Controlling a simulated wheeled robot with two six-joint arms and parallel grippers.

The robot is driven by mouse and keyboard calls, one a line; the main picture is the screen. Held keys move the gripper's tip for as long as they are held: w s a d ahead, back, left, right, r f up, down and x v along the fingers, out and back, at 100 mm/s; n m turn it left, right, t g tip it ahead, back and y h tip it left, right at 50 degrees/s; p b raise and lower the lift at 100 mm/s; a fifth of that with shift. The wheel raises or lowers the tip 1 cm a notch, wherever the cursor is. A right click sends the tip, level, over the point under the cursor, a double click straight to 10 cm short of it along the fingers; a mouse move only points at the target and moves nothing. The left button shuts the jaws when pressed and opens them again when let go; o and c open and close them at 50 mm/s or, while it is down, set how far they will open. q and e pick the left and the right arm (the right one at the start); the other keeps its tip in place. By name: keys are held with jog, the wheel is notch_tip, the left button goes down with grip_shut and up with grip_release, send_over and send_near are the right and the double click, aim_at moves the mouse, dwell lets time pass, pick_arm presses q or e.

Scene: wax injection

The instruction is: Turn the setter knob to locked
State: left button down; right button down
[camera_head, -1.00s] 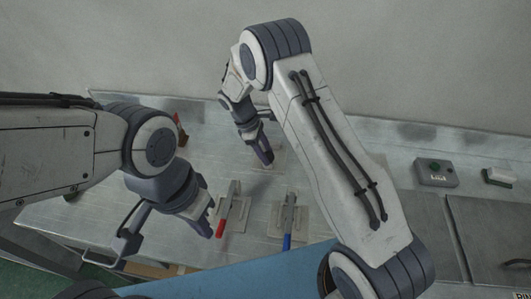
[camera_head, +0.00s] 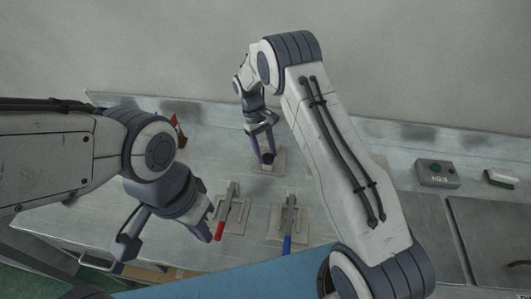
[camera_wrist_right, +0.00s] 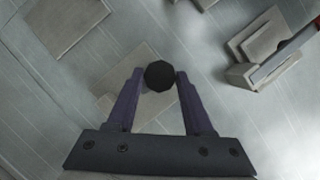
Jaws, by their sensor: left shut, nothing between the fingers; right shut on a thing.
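The setter knob (camera_head: 268,158) is a small dark round knob on a beige square plate (camera_head: 280,163) at the back middle of the bench. In the right wrist view the knob (camera_wrist_right: 159,75) sits between the two fingertips, above its plate (camera_wrist_right: 110,102). My right gripper (camera_head: 265,155) reaches down from above and is shut on the knob. It also shows in the right wrist view (camera_wrist_right: 160,80). Any mark for the knob's position is not visible. My left gripper (camera_head: 211,236) is at the left front, shut and empty, apart from the knob.
A red-handled clamp (camera_head: 226,208) and a blue-handled clamp (camera_head: 289,220) stand on plates in front of the knob. A red item (camera_head: 179,132) is at the back left.

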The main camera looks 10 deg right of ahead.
dwell(0.3)
jog(key=shift+c, duration=1.4)
grip_release()
jog(key=shift+r, duration=0.1)
jog(key=shift+w+r, duration=0.2)
jog(key=b+v, duration=0.2)
jog(key=v, duration=0.8)
jog(key=shift+s, duration=0.1)
